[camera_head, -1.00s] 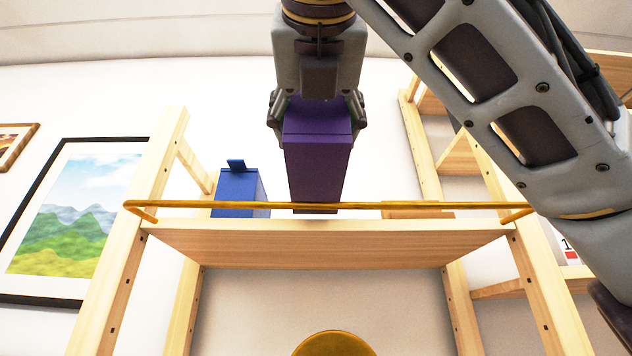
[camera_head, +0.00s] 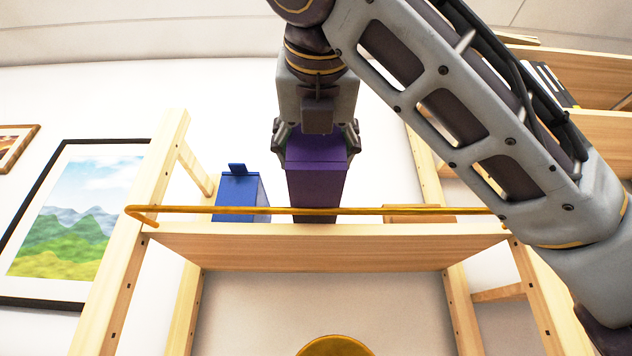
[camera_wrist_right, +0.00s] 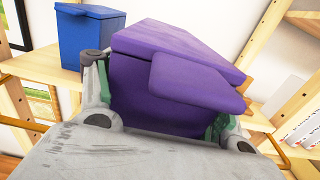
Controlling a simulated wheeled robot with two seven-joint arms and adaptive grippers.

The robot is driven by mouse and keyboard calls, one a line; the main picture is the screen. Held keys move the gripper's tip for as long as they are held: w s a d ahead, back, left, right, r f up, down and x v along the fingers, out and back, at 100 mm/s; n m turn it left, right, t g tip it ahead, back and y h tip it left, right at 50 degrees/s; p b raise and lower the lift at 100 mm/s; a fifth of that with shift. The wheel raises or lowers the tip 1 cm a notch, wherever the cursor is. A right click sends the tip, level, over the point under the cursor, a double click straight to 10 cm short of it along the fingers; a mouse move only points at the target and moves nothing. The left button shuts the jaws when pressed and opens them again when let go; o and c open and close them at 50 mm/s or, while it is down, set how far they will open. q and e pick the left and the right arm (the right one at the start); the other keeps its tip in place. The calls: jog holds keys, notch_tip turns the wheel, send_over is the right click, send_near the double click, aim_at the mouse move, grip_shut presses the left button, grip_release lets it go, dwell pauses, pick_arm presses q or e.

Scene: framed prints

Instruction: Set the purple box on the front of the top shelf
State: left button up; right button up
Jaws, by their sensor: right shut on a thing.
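The purple box (camera_head: 316,180) is upright in my right gripper (camera_head: 317,140), at the top shelf (camera_head: 330,247) in the head view. Its lower end shows behind the brass rail (camera_head: 400,210) along the shelf's front edge. I cannot tell whether its base touches the board. My right gripper is shut on the box's upper part from above. In the right wrist view the purple box (camera_wrist_right: 170,80) sits between the fingers of the right gripper (camera_wrist_right: 165,125). My left gripper is not in view.
A blue box (camera_head: 240,195) stands on the shelf left of the purple box, with a gap between them. It also shows in the wrist view (camera_wrist_right: 90,35). A flat wooden item (camera_head: 420,214) lies to the right. Shelf posts (camera_head: 145,215) flank both sides.

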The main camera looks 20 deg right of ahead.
jog(key=shift+p+x, duration=0.65)
jog(key=shift+x, duration=5.25)
jog(key=shift+f+b, duration=0.3)
jog(key=shift+f, duration=0.3)
jog(key=o, duration=1.6)
jog(key=shift+f, duration=0.15)
jog(key=shift+s, duration=0.1)
jog(key=shift+v, duration=5.9)
